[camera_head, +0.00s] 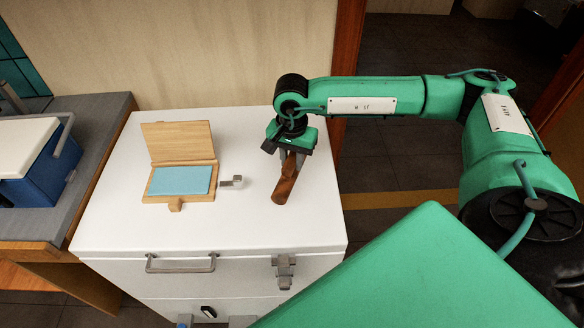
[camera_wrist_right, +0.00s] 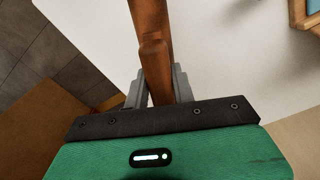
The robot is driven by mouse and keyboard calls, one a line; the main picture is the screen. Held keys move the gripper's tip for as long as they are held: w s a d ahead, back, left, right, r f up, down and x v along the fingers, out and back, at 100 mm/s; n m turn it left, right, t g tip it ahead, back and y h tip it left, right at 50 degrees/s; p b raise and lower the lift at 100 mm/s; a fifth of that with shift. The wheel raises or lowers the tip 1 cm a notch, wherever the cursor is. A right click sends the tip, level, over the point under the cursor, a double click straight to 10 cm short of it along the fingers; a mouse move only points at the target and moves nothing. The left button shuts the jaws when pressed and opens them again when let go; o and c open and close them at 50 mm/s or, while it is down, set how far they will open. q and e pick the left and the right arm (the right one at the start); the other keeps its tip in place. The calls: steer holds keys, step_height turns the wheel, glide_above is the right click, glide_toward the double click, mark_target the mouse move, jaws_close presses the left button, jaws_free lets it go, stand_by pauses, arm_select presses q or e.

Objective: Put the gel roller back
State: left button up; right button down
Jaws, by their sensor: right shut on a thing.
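My right gripper (camera_head: 290,153) points down over the white chest top and is shut on a long brown piece, which I take for the gel roller (camera_head: 285,186). The roller is tilted, its lower end close to the white surface; I cannot tell if it touches. In the right wrist view the roller (camera_wrist_right: 153,55) runs up from between the grey fingers (camera_wrist_right: 157,90). To the left, an open wooden case (camera_head: 180,164) with raised lid holds a light blue pad (camera_head: 181,180). A small grey piece (camera_head: 232,182) lies just right of the case. My left gripper is out of view.
The white chest top (camera_head: 220,228) is clear in front of the case and roller. A wall stands behind it. A grey counter (camera_head: 88,178) with a blue and white cooler (camera_head: 38,160) is at left. Dark tiled floor (camera_head: 385,160) lies at right.

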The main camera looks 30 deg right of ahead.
steer(key=shift+f, duration=0.55)
step_height(320, 180, down, 2)
steer(key=shift+f+p, duration=0.25)
steer(key=shift+p, duration=0.2)
steer(key=shift+f, duration=0.35)
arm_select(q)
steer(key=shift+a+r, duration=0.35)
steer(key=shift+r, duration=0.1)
arm_select(e)
steer(key=shift+f, duration=0.1)
steer(key=shift+f, duration=0.15)
steer(key=c, duration=1.2)
jaws_free()
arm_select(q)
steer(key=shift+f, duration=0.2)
arm_select(e)
steer(key=shift+o, duration=0.2)
